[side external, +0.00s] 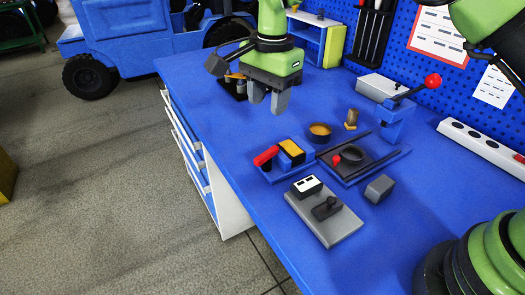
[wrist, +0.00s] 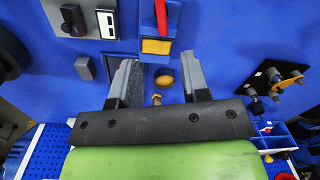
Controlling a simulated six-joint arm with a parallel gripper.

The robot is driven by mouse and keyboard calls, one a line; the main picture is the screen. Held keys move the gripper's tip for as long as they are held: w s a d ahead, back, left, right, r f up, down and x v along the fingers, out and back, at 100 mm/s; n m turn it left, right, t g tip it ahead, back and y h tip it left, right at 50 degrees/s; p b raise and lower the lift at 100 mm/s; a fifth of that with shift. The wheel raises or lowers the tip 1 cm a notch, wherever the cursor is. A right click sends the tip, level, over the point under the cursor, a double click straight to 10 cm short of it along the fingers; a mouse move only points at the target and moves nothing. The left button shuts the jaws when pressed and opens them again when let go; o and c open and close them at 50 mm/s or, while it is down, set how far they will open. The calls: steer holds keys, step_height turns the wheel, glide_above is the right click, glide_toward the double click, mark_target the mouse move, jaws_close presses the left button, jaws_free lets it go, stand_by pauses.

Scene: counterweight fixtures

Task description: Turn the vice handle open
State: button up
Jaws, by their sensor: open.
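Two blue fixtures carry red handles, and I cannot tell for sure which is the vice. One is a low blue fixture (side external: 292,151) with a dark and yellow top and a red handle (side external: 265,156) at its left end; a blue fixture with a red handle (wrist: 160,18) also shows at the top of the wrist view. The other is a blue post (side external: 391,127) with a slanted lever ending in a red ball (side external: 432,80). My gripper (side external: 268,106) is open and empty, above the bench and apart from both. Its two fingers (wrist: 157,65) show in the wrist view.
A dark tray (side external: 368,166) with a red knob, a round cup (side external: 320,129), a grey block (side external: 379,188) and a grey box with a black knob (side external: 326,214) crowd the bench middle. A power strip (side external: 480,145) lies at right. The bench's left side is clear.

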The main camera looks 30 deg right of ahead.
mark_target(262, 156)
steer(key=shift+m, duration=0.4)
steer(key=f, duration=0.8)
steer(key=a+f, duration=0.1)
steer(key=f, duration=0.4)
steer(key=shift+w, duration=0.3)
jaws_close()
